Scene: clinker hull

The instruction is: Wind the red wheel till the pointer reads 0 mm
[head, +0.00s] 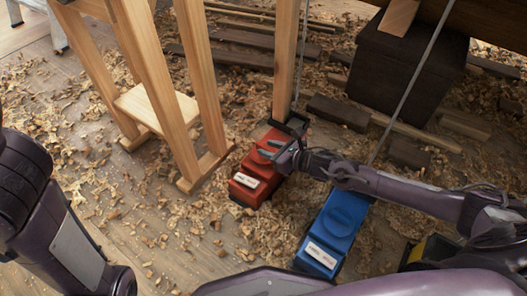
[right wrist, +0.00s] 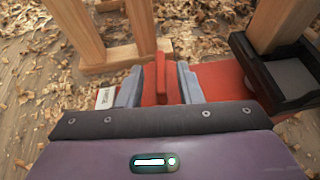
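The red jack-like box (head: 249,180) stands on the floor at the foot of a wooden post, with a white label on its near end. My right gripper (head: 270,148) is over its top. In the right wrist view, an upright red bar (right wrist: 161,78), seemingly the wheel's grip, stands between the two grey fingers, with red showing on both sides of it. The fingers look apart around the bar, not clamped on it. The pointer and scale cannot be read; the white label (right wrist: 106,98) is partly hidden by a finger. My left gripper is out of view.
A similar blue box (head: 335,232) with a white label stands right of the red one, below my right forearm. A wooden trestle (head: 196,90) stands close at left. A dark block (head: 408,70) and loose planks lie behind. Shavings cover the floor.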

